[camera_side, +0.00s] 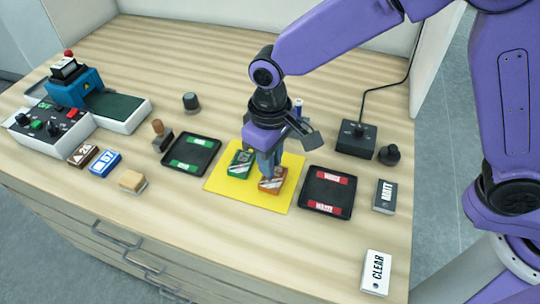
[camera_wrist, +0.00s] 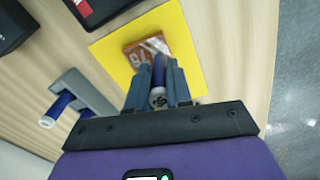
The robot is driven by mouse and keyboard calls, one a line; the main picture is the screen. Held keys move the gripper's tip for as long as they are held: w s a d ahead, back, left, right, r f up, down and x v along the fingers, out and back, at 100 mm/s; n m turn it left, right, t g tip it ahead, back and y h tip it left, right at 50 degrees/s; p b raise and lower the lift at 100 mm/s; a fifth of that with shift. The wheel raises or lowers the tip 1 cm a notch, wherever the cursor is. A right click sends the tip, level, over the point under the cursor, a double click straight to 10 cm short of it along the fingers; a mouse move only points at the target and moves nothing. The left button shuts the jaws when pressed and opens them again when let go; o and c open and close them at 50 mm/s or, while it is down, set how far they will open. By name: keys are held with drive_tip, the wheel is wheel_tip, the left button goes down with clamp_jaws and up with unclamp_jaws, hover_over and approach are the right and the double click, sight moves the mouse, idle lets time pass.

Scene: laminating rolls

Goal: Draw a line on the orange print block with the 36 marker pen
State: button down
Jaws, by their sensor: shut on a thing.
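The orange print block (camera_side: 273,184) lies on the yellow mat (camera_side: 222,186). It also shows in the wrist view (camera_wrist: 140,52), with white markings on its top. My gripper (camera_side: 268,172) points down at the block. In the wrist view its two fingers (camera_wrist: 157,85) are shut on a blue marker pen (camera_wrist: 158,72) with a pale end; the mark on that end is too small to read surely. The pen's far end is over the block; I cannot tell whether it touches. A grey holder (camera_side: 312,139) with another blue pen (camera_side: 298,106) stands behind.
A green block (camera_side: 240,164) sits on the mat close left of my gripper. Black trays flank the mat, one with green labels (camera_side: 190,171), one with red (camera_side: 327,208). A control box (camera_side: 356,139) and MATT (camera_side: 385,197) and CLEAR (camera_side: 376,272) blocks are right. The front right table is mostly clear.

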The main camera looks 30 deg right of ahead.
drive_tip(key=shift+f, duration=0.45)
idle(0.5)
drive_tip(key=shift+w+d, duration=0.35)
idle(0.4)
drive_tip(key=shift+w+d, duration=0.2)
drive_tip(key=shift+d, duration=0.1)
drive_tip(key=shift+w+d, duration=0.15)
drive_tip(key=shift+w+d, duration=0.15)
drive_tip(key=shift+d, duration=0.05)
drive_tip(key=shift+w+d, duration=0.55)
idle(0.5)
wheel_tip(320, 180, up, 6)
idle(0.9)
idle(0.3)
